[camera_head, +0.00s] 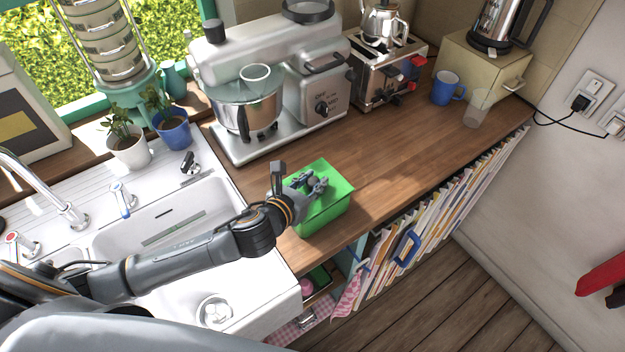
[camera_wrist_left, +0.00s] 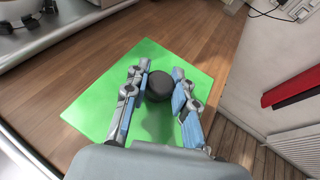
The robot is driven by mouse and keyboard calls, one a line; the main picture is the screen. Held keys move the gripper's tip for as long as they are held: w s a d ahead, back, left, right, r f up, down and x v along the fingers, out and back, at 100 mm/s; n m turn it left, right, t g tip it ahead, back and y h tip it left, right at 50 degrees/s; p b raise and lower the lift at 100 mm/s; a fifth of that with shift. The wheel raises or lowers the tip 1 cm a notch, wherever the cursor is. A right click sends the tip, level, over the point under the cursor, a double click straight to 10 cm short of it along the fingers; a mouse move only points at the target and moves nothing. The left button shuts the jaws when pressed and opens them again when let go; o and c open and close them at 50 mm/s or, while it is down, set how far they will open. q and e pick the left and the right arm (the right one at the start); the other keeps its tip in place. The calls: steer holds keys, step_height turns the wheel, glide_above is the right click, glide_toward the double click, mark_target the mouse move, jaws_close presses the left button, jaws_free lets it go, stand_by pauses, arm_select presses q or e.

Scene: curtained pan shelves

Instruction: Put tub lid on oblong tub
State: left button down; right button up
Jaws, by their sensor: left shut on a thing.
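The oblong tub (camera_head: 326,219) is green and stands on the wooden counter just right of the sink. The green tub lid (camera_head: 338,180) lies over its top, level as far as I can see; whether it is fully seated I cannot tell. My left gripper (camera_head: 318,183) is at the lid's middle. In the left wrist view the lid (camera_wrist_left: 85,108) spreads under the fingers, and its dark round knob (camera_wrist_left: 159,86) sits between the two blue-padded fingers of my left gripper (camera_wrist_left: 161,78), which is shut on it. The tub is hidden below the lid there. My right gripper is not in view.
A stand mixer (camera_head: 320,95) stands behind the tub, with a toaster (camera_head: 385,72), blue mug (camera_head: 446,88) and clear glass (camera_head: 478,108) farther right. The sink (camera_head: 165,215) is on the left. The counter (camera_head: 400,140) right of the tub is clear.

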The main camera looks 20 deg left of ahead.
arm_select(q)
steer(key=shift+f, duration=0.45)
steer(key=c, duration=1)
jaws_free()
steer(key=v, duration=1.2)
steer(key=shift+s+f, duration=0.1)
